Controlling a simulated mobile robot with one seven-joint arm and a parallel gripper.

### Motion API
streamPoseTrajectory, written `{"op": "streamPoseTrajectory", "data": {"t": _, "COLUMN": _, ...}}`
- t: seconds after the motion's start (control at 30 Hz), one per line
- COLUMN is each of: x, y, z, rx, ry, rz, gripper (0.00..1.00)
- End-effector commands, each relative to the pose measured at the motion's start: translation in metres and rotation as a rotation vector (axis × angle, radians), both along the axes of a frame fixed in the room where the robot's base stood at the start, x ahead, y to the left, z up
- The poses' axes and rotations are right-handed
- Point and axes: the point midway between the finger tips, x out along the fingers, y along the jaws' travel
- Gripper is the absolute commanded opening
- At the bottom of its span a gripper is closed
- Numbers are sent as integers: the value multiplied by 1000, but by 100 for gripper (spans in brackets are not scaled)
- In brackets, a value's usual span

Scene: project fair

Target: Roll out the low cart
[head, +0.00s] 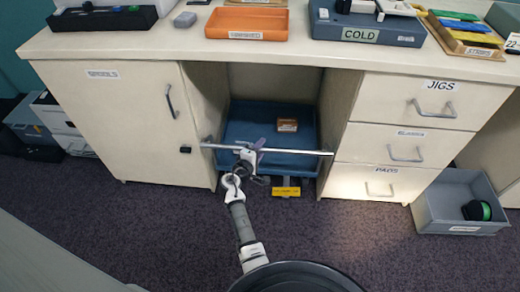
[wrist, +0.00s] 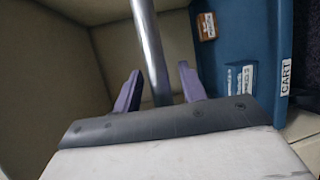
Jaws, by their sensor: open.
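The low cart (head: 268,110) is a blue tray in the kneehole under the desk. A silver bar (head: 305,153) runs across its front, wider than the opening. My gripper (head: 258,148) is at the bar, left of its middle. In the wrist view, the open purple fingers (wrist: 158,90) lie on either side of the bar (wrist: 146,40), with visible gaps. The cart's blue wall (wrist: 284,45) with its CART label is at the right there. A small brown box (head: 287,125) sits in the cart, and it shows in the wrist view too (wrist: 207,25).
A cupboard door (head: 120,120) is left of the opening and drawers (head: 405,145) are right. A grey bin (head: 460,205) stands on the floor at right. A yellow-labelled item (head: 286,191) shows low below the cart. Carpet in front is mostly clear around my arm.

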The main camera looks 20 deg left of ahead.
Motion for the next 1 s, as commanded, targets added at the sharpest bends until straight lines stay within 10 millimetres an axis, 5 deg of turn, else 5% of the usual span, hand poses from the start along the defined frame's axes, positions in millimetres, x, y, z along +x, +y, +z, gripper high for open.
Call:
{"op": "streamPoseTrajectory", "data": {"t": 0.17, "x": 0, "y": 0, "z": 0, "rx": 0, "ry": 0, "rz": 0, "gripper": 41}}
{"op": "streamPoseTrajectory", "data": {"t": 0.5, "x": 0, "y": 0, "z": 0, "rx": 0, "ry": 0, "rz": 0, "gripper": 0}}
{"op": "streamPoseTrajectory", "data": {"t": 1.0, "x": -6, "y": -1, "z": -1, "rx": -1, "ry": 1, "rz": 0, "gripper": 0}}
